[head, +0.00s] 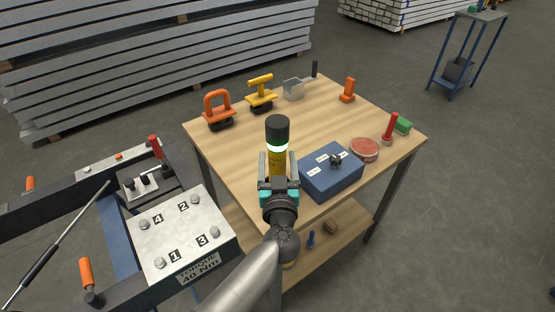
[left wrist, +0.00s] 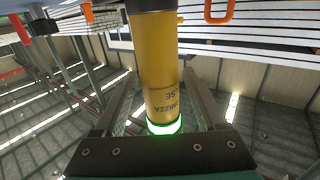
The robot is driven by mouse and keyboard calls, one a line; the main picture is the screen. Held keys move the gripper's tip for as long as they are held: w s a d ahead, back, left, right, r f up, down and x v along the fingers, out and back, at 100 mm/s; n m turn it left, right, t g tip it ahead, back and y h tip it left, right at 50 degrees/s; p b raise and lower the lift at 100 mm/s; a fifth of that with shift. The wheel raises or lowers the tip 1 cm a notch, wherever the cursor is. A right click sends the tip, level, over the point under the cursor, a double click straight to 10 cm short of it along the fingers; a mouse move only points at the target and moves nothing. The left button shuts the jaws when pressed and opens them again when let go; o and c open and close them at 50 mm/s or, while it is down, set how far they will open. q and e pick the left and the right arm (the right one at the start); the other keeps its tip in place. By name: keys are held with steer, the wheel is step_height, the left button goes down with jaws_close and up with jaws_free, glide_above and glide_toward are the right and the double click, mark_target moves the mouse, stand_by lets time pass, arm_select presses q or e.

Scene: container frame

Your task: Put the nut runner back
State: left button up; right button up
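The nut runner (head: 278,160) is a yellow cylinder with a black cap and a lit green ring. It stands upright at the near side of the wooden table (head: 315,120). The left wrist view shows the yellow nut runner body (left wrist: 160,65) between the fingers of my left gripper (left wrist: 160,85), the green ring close to the palm. The nut runner's bottom is hidden behind the gripper. My right gripper is not in view.
A blue box (head: 330,182) stands close right of the nut runner. Orange (head: 217,103) and yellow (head: 261,88) handled tools sit at the table's back left. A red dish (head: 364,149) is at right. A numbered bolt plate (head: 185,228) lies left. The table's middle is clear.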

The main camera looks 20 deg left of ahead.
arm_select(q)
steer(key=shift+o, duration=0.3)
steer(key=shift+r, duration=0.1)
steer(key=shift+s+d, duration=0.1)
steer(key=shift+s, duration=0.1)
steer(key=p+v, duration=0.2)
steer(key=v, duration=0.9)
steer(key=shift+s, duration=0.25)
steer(key=shift+d+r, duration=0.1)
